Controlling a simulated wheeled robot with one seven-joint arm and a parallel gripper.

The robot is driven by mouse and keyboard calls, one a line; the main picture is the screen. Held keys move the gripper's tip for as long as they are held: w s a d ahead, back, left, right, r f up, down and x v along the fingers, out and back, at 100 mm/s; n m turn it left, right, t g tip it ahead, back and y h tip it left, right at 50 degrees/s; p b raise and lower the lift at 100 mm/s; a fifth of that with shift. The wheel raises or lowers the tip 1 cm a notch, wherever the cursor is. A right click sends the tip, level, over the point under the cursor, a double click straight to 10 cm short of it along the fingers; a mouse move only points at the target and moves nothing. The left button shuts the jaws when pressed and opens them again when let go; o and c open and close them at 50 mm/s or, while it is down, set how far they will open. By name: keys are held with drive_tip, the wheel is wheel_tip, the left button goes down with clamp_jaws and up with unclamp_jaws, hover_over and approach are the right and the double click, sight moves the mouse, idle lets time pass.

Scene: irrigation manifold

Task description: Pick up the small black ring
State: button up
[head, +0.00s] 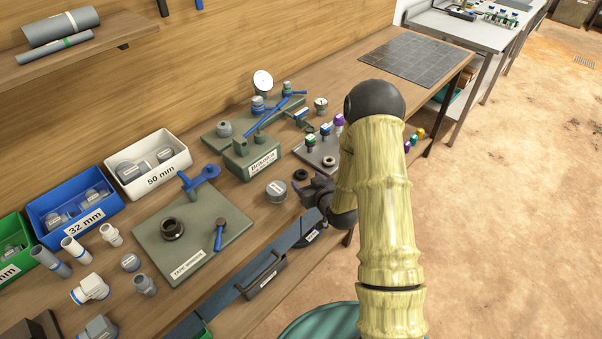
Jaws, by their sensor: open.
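A small black ring (300,174) lies flat on the wooden bench, just right of a round grey tin. Another dark ring (328,161), with a pale centre, sits on the front edge of a grey plate behind it. My gripper (306,191) is a dark shape just in front of the first ring, near the bench's front edge. It is open, with nothing seen between its fingers. It looks close to the ring, but I cannot tell the gap or height. My arm hides part of the bench to the right.
The grey tin (276,190) stands left of the ring. A green block fixture (250,158) with a blue lever is behind. The grey plate (316,150) holds several coloured-top fittings. A green board (192,240) with a dark collar lies left. A drawer (262,277) hangs below the bench edge.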

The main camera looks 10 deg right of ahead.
sight(300, 172)
idle(0.3)
drive_tip(key=shift+d+p+x, duration=0.2)
drive_tip(key=shift+p+x, duration=0.3)
drive_tip(key=shift+x, duration=0.85)
drive_tip(key=shift+d+p+x, duration=0.15)
drive_tip(key=shift+p+x, duration=0.3)
drive_tip(key=shift+x, duration=0.85)
drive_tip(key=shift+f, duration=0.2)
drive_tip(key=shift+c, duration=0.4)
drive_tip(key=c, duration=0.9)
